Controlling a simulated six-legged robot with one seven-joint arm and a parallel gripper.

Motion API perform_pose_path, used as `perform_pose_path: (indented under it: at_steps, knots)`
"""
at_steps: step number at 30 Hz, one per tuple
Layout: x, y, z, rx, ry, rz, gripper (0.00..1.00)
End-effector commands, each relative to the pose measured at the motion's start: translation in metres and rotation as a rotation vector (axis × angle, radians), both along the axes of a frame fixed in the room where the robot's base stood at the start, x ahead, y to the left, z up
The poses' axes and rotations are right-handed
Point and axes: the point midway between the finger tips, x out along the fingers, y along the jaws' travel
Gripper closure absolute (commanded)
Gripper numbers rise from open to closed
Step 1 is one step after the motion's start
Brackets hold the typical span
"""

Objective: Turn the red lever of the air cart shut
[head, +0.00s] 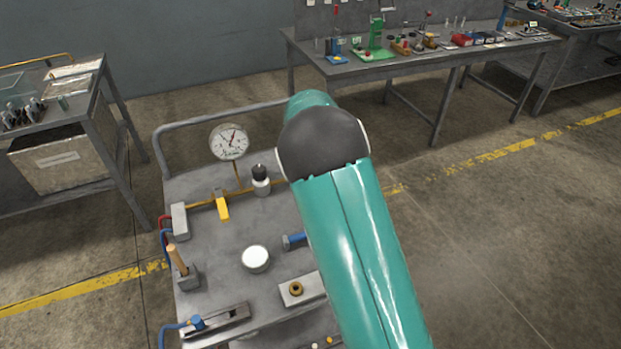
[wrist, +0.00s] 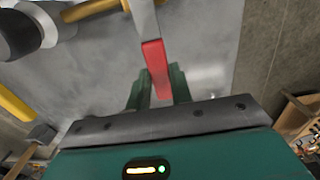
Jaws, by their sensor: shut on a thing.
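The red lever (wrist: 156,66) shows in the wrist view, reaching down from a grey metal fitting (wrist: 144,16) to between my fingers. My gripper (wrist: 158,88) is shut on the red lever, with one green finger on each side of it. The air cart (head: 217,279) stands below my arm in the head view, with a grey top and a round gauge (head: 229,142). My green arm hides the right part of the cart in the head view, and there the red lever and my gripper are out of sight.
The cart top carries a yellow lever (head: 222,208), a black-topped knob (head: 260,178), a white round cap (head: 256,259) and a wooden-handled tool (head: 177,260). A bench (head: 440,58) with many small items stands behind. A grey table (head: 89,95) stands left. The floor at right is clear.

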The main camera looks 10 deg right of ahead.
Motion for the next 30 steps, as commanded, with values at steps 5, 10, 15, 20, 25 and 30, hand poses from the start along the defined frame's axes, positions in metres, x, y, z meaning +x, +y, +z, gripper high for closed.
perform_pose_path:
  at_steps: [5,10,15,20,25,30]
  knots:
    - [0.0006,0.0015,0.0000,0.002,-0.002,-0.012,1.00]
    - [0.0007,0.0018,-0.0001,0.002,-0.002,-0.017,1.00]
    - [0.0005,0.0022,-0.0002,0.003,0.000,-0.018,1.00]
    - [0.0003,0.0025,-0.0003,0.003,0.000,-0.019,0.65]
    - [0.0001,0.0021,-0.0002,0.002,0.000,-0.018,0.56]
    - [0.0001,0.0018,0.0009,0.001,-0.001,-0.018,0.56]
